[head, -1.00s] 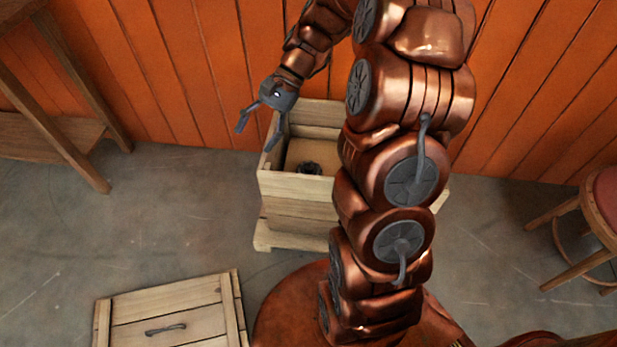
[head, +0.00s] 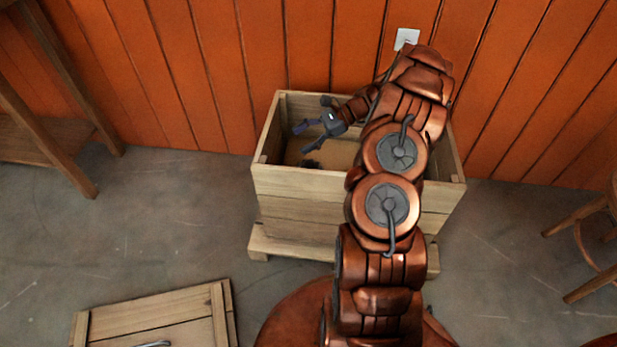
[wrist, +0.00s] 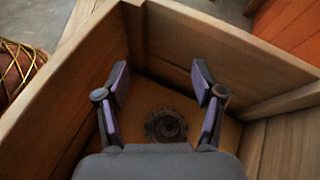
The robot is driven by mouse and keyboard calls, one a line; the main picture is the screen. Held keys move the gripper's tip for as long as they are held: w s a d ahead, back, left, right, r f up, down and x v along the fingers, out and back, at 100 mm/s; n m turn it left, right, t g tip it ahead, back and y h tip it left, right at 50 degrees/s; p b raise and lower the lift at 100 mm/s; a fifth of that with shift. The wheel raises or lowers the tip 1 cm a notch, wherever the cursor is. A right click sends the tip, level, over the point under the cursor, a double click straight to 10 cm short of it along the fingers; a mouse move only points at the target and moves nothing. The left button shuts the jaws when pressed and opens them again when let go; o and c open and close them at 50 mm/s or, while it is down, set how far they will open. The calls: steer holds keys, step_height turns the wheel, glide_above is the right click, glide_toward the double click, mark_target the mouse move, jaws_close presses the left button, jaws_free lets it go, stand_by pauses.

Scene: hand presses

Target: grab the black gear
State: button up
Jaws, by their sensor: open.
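The black gear (wrist: 166,126) lies flat on the floor of the wooden crate, near a corner in the wrist view. In the head view the gear (head: 311,163) is a small dark shape close to the crate's near wall, partly hidden by it. My gripper (wrist: 160,85) is open and empty, its two fingers apart with the gear showing between them, farther down. In the head view my gripper (head: 300,137) is inside the crate opening, above and just beyond the gear.
The wooden crate (head: 310,200) has high walls around my gripper. Its lid (head: 165,310) lies on the floor at the front left. An orange plank wall (head: 200,80) stands behind. A wooden stool (head: 590,235) is at right, and a table leg (head: 60,150) at left.

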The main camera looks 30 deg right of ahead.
mark_target(313, 163)
steer(key=d+f+m+t+b, duration=0.1)
steer(key=d+f, duration=0.2)
steer(key=f, duration=0.1)
steer(key=s+d+f+m+t+b, duration=0.1)
steer(key=d+f+m+b, duration=0.1)
steer(key=f, duration=0.3)
steer(key=d+f+m+b, duration=0.1)
steer(key=d+f, duration=0.3)
steer(key=shift+s+d+f+t+h, duration=0.15)
steer(key=shift+d+f+t+h, duration=0.05)
steer(key=shift+d+t+h, duration=0.2)
steer(key=shift+a+f+b, duration=0.1)
steer(key=shift+f+b, duration=0.05)
steer(key=shift+b, duration=0.2)
steer(key=shift+b+x, duration=0.3)
steer(key=shift+x, duration=0.55)
steer(key=shift+r+b+x, duration=0.2)
steer(key=shift+b+x, duration=0.55)
steer(key=shift+x, duration=0.7)
steer(key=shift+r+b+x, duration=0.2)
steer(key=shift+b+x, duration=0.55)
steer(key=shift+x, duration=0.75)
steer(key=shift+a, duration=0.1)
jaws_close()
steer(key=shift+r, duration=0.1)
